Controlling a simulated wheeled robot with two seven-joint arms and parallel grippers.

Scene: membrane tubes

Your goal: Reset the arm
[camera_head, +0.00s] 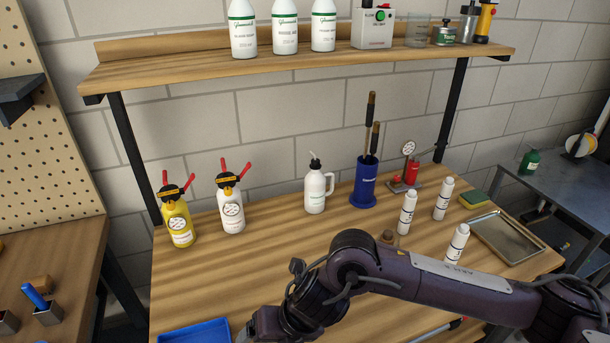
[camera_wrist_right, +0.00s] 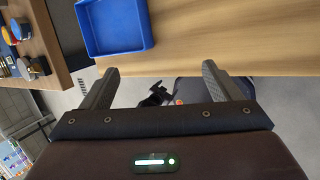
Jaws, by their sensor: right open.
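My right arm reaches in from the right across the bench in the head view, its wrist low at the bottom edge. In the right wrist view my right gripper (camera_wrist_right: 160,70) is open, with nothing between its fingers, at the bench edge. Three white tubes (camera_head: 407,212) (camera_head: 443,199) (camera_head: 457,243) stand upright on the right part of the bench (camera_head: 270,265), behind my arm. A blue tray (camera_head: 195,333) lies at the front left of the bench; it also shows in the wrist view (camera_wrist_right: 145,24), beyond the fingers. My left gripper is not in view.
Yellow (camera_head: 178,222) and white (camera_head: 231,208) gauge bottles, a white jug (camera_head: 316,188), a blue cylinder (camera_head: 364,184) and a red gauge device (camera_head: 411,174) stand along the back. A metal tray (camera_head: 540,252) lies at right. A shelf (camera_head: 300,63) hangs above. The bench's left middle is clear.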

